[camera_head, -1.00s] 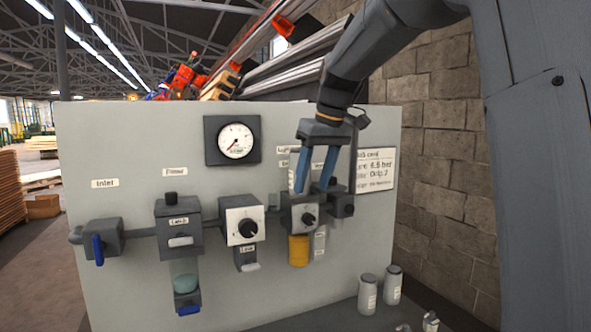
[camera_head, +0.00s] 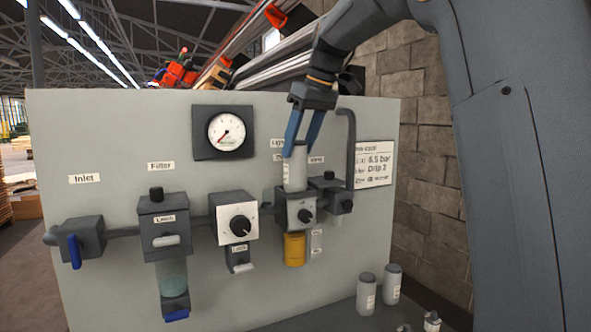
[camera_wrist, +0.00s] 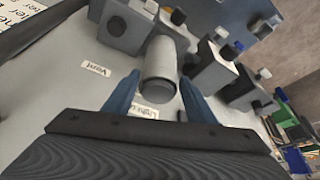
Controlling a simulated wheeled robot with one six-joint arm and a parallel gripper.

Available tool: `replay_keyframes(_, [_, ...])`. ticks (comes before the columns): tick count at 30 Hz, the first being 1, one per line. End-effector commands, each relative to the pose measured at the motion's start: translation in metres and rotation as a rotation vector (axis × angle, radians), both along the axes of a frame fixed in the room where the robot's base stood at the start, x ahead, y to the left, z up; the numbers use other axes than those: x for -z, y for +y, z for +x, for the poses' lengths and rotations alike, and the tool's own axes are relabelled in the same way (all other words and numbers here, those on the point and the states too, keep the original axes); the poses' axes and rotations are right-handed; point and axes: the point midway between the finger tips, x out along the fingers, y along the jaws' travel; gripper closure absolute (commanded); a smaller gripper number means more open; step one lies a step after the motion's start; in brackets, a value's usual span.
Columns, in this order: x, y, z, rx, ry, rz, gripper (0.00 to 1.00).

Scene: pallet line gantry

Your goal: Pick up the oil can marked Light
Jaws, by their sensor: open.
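A pale grey cylindrical can (camera_head: 296,170) stands upright on top of a grey block (camera_head: 300,208) with a black knob and an amber bowl below. Its label is too small to read. My gripper (camera_head: 303,150) is open above it, with the blue fingers on either side of its top end. In the wrist view, the can (camera_wrist: 160,68) lies between the spread fingers (camera_wrist: 160,100), with a gap on both sides. Two similar grey cans (camera_head: 366,294) (camera_head: 391,285) stand on the ledge at lower right, their labels unreadable.
A pale panel (camera_head: 110,130) carries a gauge (camera_head: 226,131), a filter unit (camera_head: 164,225), a regulator (camera_head: 234,218) and an inlet valve (camera_head: 80,242). A dark pipe (camera_head: 350,145) rises close to the gripper's right. A printed sign (camera_head: 374,165) is farther right.

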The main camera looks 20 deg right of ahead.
Motion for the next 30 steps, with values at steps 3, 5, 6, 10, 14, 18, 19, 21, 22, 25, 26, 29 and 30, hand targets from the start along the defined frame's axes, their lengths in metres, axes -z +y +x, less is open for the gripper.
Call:
replay_keyframes(3, [0.016,0.004,0.005,0.0,0.003,0.001,0.49])
replay_keyframes(5, [0.022,0.005,0.007,0.001,0.002,0.001,0.49])
replay_keyframes(6, [0.024,0.006,0.008,0.001,0.002,0.001,0.49])
replay_keyframes(10, [0.031,0.007,0.01,0.001,0.0,0.0,0.49])
replay_keyframes(14, [0.045,0.009,0.013,0.0,0.005,0.0,0.49])
replay_keyframes(18, [0.063,0.012,0.019,-0.001,0.004,0.0,0.49])
replay_keyframes(19, [0.067,0.013,0.02,-0.001,0.004,0.0,0.49])
replay_keyframes(21, [0.073,0.014,0.023,0.0,0.002,0.0,0.49])
replay_keyframes(22, [0.075,0.015,0.023,0.0,0.002,0.0,0.49])
replay_keyframes(25, [0.078,0.015,0.025,0.0,-0.001,-0.001,0.49])
replay_keyframes(26, [0.078,0.015,0.025,0.0,-0.001,-0.001,0.49])
replay_keyframes(29, [0.078,0.015,0.025,0.0,-0.001,-0.001,0.49])
replay_keyframes(30, [0.078,0.015,0.025,0.0,-0.001,-0.001,0.49])
